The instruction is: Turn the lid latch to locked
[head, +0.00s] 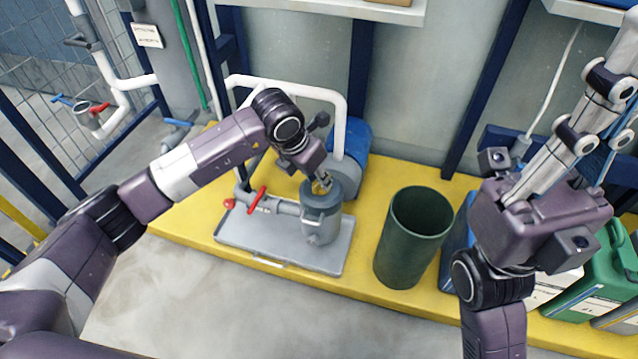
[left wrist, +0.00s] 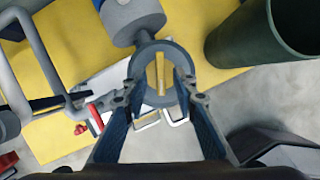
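A grey cylindrical pot (head: 321,217) with a round lid stands on a grey tray (head: 285,255). The lid latch is a yellow bar, seen end-up in the left wrist view (left wrist: 161,74) across the round grey lid (left wrist: 146,54). In the head view the latch (head: 322,187) is partly hidden by my gripper. My left gripper (left wrist: 157,84) is open, pointing down over the lid, with a finger on each side of the bar and visible gaps to it. My right gripper (head: 590,125) is raised at the right, away from the pot; its fingertips are cut off.
A red-handled valve (head: 257,199) on a grey pipe sits left of the pot. A blue motor-like drum (head: 353,150) and white pipes (head: 290,90) are behind it. A tall green bin (head: 405,245) stands to the right, then a green canister (head: 600,275). The floor in front is clear.

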